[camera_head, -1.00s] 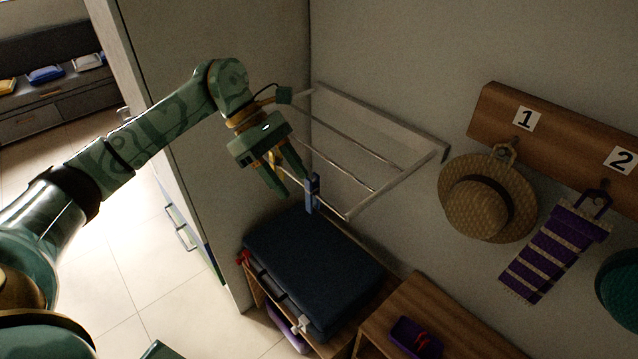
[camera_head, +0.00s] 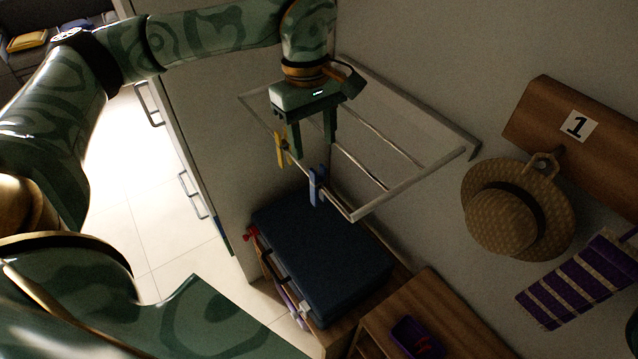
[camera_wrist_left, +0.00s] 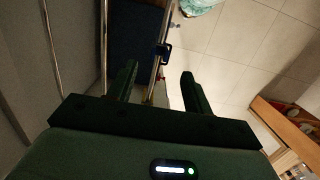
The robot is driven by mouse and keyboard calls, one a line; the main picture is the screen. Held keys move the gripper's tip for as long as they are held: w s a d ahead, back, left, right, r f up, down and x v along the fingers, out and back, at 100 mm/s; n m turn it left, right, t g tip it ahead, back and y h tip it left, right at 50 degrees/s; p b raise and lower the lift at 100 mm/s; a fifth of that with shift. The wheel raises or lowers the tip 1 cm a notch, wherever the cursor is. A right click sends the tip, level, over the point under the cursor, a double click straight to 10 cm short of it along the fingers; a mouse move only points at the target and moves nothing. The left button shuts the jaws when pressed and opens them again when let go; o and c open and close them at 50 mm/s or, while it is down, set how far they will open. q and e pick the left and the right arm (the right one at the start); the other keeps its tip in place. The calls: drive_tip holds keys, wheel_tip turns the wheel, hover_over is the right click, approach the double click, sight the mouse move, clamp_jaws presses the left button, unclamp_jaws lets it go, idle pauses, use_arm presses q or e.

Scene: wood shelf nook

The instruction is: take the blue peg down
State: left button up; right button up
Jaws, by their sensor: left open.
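The blue peg (camera_head: 316,187) is clipped on the front rail of the white wall drying rack (camera_head: 401,193), near the rail's right end. My left gripper (camera_head: 313,147) points down with its fingers apart and empty, just above that rail and a little up from the blue peg. A yellow peg (camera_head: 281,148) sits on the same rail, left of the fingers. My right gripper is not in view.
A dark blue suitcase (camera_head: 318,252) lies on a low wooden bench below the rack. A straw hat (camera_head: 507,222) and a purple striped scarf (camera_head: 582,282) hang at right from a wooden board (camera_head: 535,113). A tall cabinet stands behind the rack on the left.

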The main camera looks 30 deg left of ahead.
use_arm(q)
hover_over(318, 180)
drive_tip(key=f, duration=0.4)
drive_tip(key=shift+w+a+f, duration=0.3)
drive_tip(key=shift+w, duration=0.05)
drive_tip(key=shift+s+d+f, duration=0.15)
drive_tip(key=shift+d+f, duration=0.05)
drive_tip(key=shift+f, duration=1.15)
drive_tip(key=shift+s+d+f, duration=0.15)
drive_tip(key=shift+f, duration=1.2)
drive_tip(key=c, duration=1.1)
